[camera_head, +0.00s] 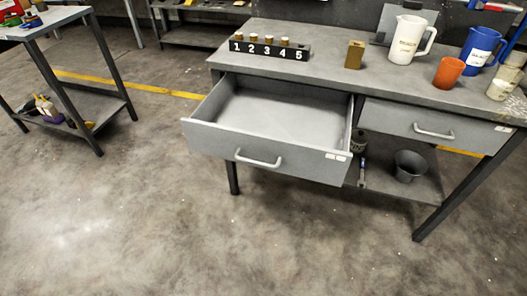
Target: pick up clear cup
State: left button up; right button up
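I cannot clearly pick out a clear cup. A pale, small cup-like container (499,89) stands at the right end of the workbench (330,62), near the picture's edge; I cannot tell whether it is clear. An orange cup (448,73) stands to its left. A blue pitcher (481,48) with a white label is behind them. A white pitcher (408,40) stands further left. Neither of my grippers shows in the view.
The left drawer (263,159) is pulled out and looks empty; the right drawer (430,126) is shut. A numbered block (270,49) and a brown block (355,54) stand on the bench. A dark bucket (409,166) sits on the lower shelf. The foreground floor is clear.

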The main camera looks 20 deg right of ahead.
aim_at(506, 78)
jog(key=z, duration=2.05)
